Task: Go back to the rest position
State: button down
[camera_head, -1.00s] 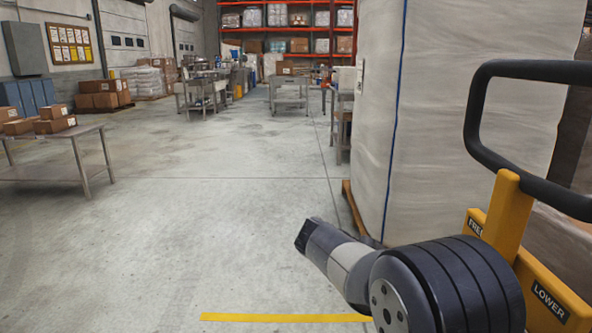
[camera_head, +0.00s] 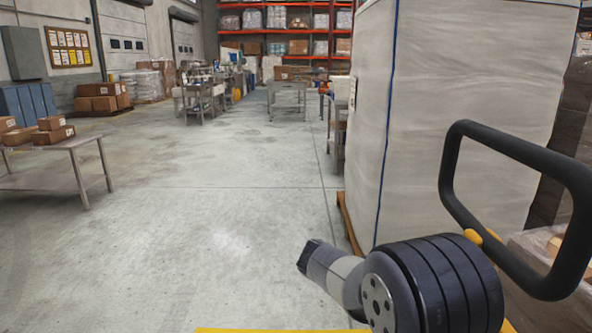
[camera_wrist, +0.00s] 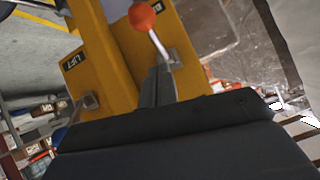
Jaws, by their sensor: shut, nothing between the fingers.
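In the wrist view my gripper (camera_wrist: 158,72) shows as narrow dark fingers, shut and empty, beyond the dark wrist body at the bottom. A lever with an orange-red ball knob (camera_wrist: 142,17) stands just past the fingertips, on a yellow machine body (camera_wrist: 104,60) with a "LIFT" label. I cannot tell whether the fingers touch the lever. In the head view my arm is at the lower right, and the fingers cannot be made out there. A black loop handle (camera_head: 452,180) rises right of and behind my arm.
A tall wrapped load (camera_head: 455,100) on a wooden pallet (camera_head: 349,222) stands close on the right. A metal table (camera_head: 50,182) with cardboard boxes (camera_head: 53,130) is at the left. Open concrete floor lies between, with workbenches and orange racks farther back.

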jog(key=d+r+y+p, duration=0.3)
jog(key=r+y+p, duration=0.2)
jog(key=p, duration=1)
jog(key=shift+d+y, duration=0.4)
jog(key=shift+y, duration=0.5)
